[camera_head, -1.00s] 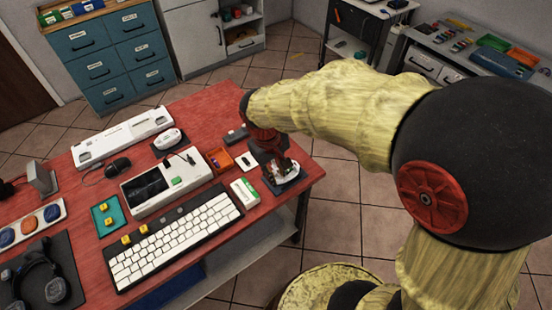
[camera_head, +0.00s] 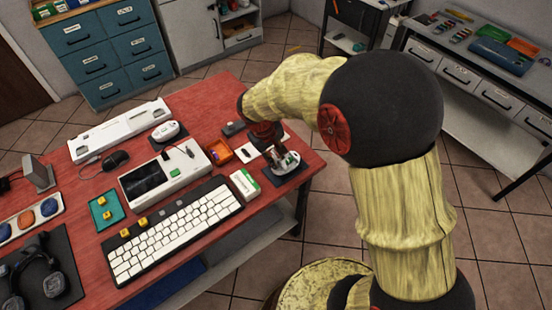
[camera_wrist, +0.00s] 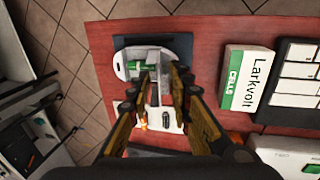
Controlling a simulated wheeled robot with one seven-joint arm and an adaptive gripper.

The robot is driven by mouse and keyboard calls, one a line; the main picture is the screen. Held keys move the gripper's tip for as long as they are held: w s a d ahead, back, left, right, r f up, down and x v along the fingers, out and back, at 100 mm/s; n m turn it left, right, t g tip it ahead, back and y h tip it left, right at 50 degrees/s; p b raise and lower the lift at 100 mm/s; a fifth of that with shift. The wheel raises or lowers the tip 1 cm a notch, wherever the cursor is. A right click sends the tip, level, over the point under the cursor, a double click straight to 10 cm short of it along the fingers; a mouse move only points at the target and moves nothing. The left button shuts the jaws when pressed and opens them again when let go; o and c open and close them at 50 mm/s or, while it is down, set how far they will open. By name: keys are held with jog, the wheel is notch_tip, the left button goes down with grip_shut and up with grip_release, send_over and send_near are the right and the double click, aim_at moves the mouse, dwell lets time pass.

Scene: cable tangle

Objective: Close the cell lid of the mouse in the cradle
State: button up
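The white mouse (camera_head: 287,163) sits on a dark cradle pad (camera_head: 300,171) at the table's right corner. In the wrist view the mouse (camera_wrist: 182,48) has its cell bay uncovered, with a green cell (camera_wrist: 140,66) in the left part. A pale lid-like piece (camera_wrist: 154,116) shows between my fingers, partly hidden; I cannot tell if it is hinged to the mouse. My gripper (camera_wrist: 159,74) is over the mouse with its fingers apart, one on each side of the bay's middle. I cannot tell if they touch the mouse. In the head view my gripper (camera_head: 275,154) partly covers the mouse.
A green-and-white Larkvolt cell box (camera_head: 245,185) and a keyboard (camera_head: 172,228) lie close by. The table edge is just right of the cradle.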

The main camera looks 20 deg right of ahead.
jog(key=shift+c, duration=0.9)
grip_shut()
